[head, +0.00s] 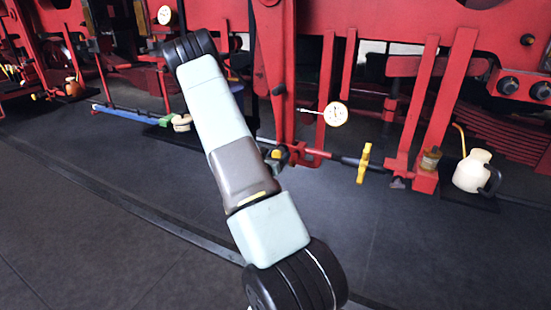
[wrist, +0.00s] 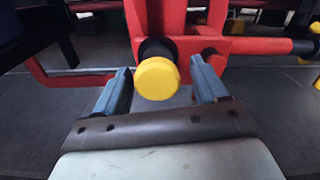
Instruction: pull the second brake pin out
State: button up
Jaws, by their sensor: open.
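A pin with a round yellow head (wrist: 157,78) and a black collar sits in a red bracket (wrist: 215,46) of the brake gear, its head facing my wrist camera. In the head view, a small yellow and dark part by the red rod, probably this pin (head: 277,154), shows just past my arm. My gripper (wrist: 161,70) is open, with one blue-grey finger on each side of the yellow head. A gap shows on both sides, and the fingers do not seem to touch it. My arm hides most of the gripper in the head view.
A red rod with a yellow cross handle (head: 363,163) runs right of the pin. A dial gauge (head: 335,114) hangs above it. A cream jug (head: 472,171) stands at the right. Red uprights (head: 435,110) flank the rod. The dark floor in front is clear.

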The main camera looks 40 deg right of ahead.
jog(key=shift+s, duration=0.1)
grip_shut()
dwell(0.7)
